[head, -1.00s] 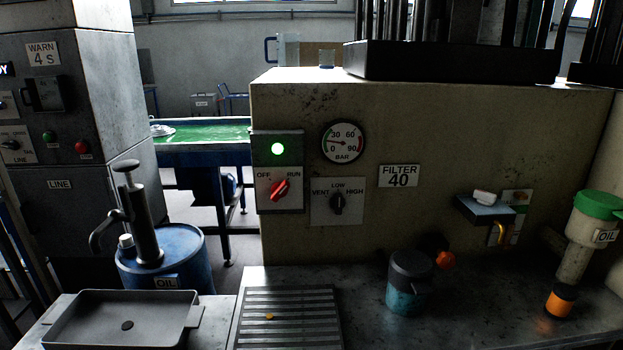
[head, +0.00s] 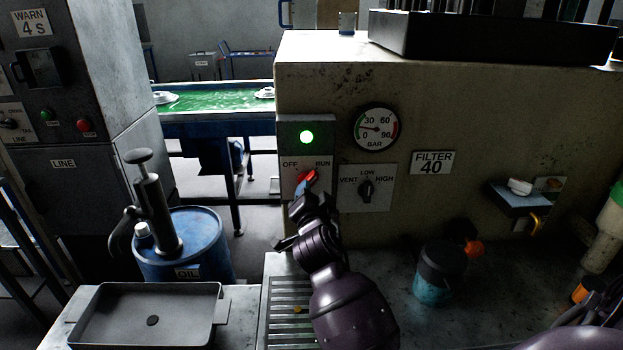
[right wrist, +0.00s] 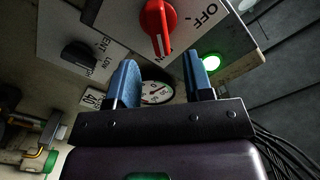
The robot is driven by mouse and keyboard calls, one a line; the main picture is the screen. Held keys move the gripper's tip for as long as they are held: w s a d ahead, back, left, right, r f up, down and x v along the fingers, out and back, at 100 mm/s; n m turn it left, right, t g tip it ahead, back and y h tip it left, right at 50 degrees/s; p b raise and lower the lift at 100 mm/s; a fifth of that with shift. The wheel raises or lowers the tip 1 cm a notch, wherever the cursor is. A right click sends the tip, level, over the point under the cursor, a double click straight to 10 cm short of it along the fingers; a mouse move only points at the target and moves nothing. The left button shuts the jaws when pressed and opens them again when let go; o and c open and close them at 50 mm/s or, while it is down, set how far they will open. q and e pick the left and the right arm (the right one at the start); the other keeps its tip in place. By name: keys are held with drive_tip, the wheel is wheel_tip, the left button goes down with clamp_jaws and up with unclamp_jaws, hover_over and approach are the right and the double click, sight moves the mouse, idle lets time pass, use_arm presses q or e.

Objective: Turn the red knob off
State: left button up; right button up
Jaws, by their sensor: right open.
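The red knob (head: 304,177) sits on a pale plate (head: 290,165) marked OFF at left and RUN at right, on the front of the beige machine. Its pointer leans up and right towards RUN. In the head view my right gripper (head: 308,186) is just below it and hides its lower part. In the right wrist view the red knob (right wrist: 156,22) appears turned over, just beyond the two blue fingertips of my open right gripper (right wrist: 160,60). The fingers are empty, and the knob lies roughly between their lines. My left gripper is not in view.
A lit green lamp (head: 306,137) is above the knob. A black selector (head: 366,189) marked VENT, LOW, HIGH is close at right, under a pressure gauge (head: 375,129). A blue oil drum (head: 190,245), grey tray (head: 90,325) and teal-bottomed cup (head: 432,290) stand lower down.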

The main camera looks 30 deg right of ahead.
sight(312, 185)
drive_tip(key=x, duration=0.4)
drive_tip(key=shift+w+d+p, duration=0.1)
drive_tip(key=shift+w+p, duration=0.05)
drive_tip(key=shift+p, duration=0.15)
drive_tip(key=shift+x, duration=0.9)
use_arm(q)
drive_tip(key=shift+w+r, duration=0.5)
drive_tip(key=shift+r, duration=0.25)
use_arm(e)
drive_tip(key=shift+c, duration=0.5)
clamp_jaws()
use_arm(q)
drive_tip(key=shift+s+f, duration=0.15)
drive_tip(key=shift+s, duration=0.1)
